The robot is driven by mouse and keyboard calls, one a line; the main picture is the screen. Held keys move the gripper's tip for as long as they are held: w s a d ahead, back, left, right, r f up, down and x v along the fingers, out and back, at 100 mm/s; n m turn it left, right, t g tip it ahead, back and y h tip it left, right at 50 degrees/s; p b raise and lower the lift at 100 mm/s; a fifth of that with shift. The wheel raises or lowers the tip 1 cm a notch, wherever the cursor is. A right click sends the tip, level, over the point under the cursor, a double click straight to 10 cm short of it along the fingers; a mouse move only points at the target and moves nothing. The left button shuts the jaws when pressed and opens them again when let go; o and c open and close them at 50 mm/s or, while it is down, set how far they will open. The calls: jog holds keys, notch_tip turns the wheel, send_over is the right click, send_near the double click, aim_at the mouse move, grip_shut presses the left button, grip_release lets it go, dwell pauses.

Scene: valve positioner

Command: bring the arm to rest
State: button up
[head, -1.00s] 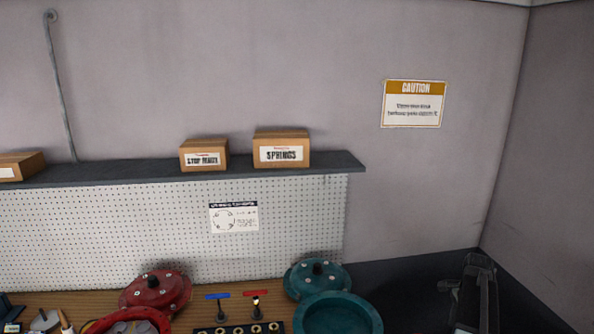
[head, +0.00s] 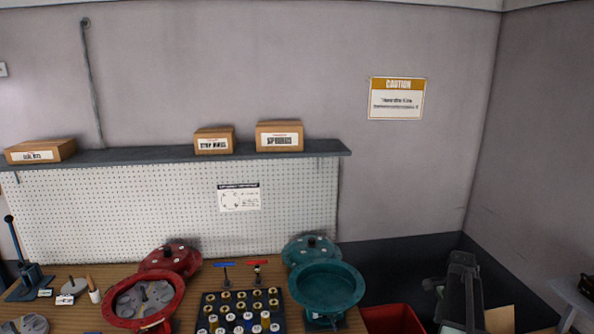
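Part of my dark grey arm (head: 461,290) shows at the lower right of the head view, in front of the dark lower wall and to the right of the workbench. It is apart from the bench items as seen here. No gripper fingers can be made out, and the picture's bottom edge cuts the arm off.
The wooden bench holds an open red housing (head: 176,301), an open teal housing (head: 361,287) and a black tray (head: 205,315) of small parts. A red bin (head: 392,318) stands right of the bench. A shelf (head: 335,149) carries boxes above the pegboard (head: 120,210).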

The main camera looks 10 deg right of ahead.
jog(key=w+a+f+n+b, duration=0.25)
jog(key=a+f+b, duration=0.25)
jog(key=a, duration=0.4)
jog(key=w+a+f+n+b, duration=0.25)
jog(key=a+f+b, duration=0.2)
jog(key=a, duration=0.55)
jog(key=w+a+f+n+b, duration=0.1)
jog(key=w+a+f+b, duration=0.2)
jog(key=a+f+b, duration=0.45)
jog(key=s+a+f+n+b, duration=0.1)
jog(key=s+a+n, duration=0.2)
jog(key=a+n, duration=0.4)
jog(key=s+a+f+n+b, duration=0.1)
jog(key=s+a+f+n, duration=0.1)
jog(key=s+a+n, duration=0.2)
jog(key=a+n, duration=0.3)
jog(key=a, duration=0.2)
jog(key=shift+s+f, duration=0.15)
jog(key=shift+s, duration=0.15)
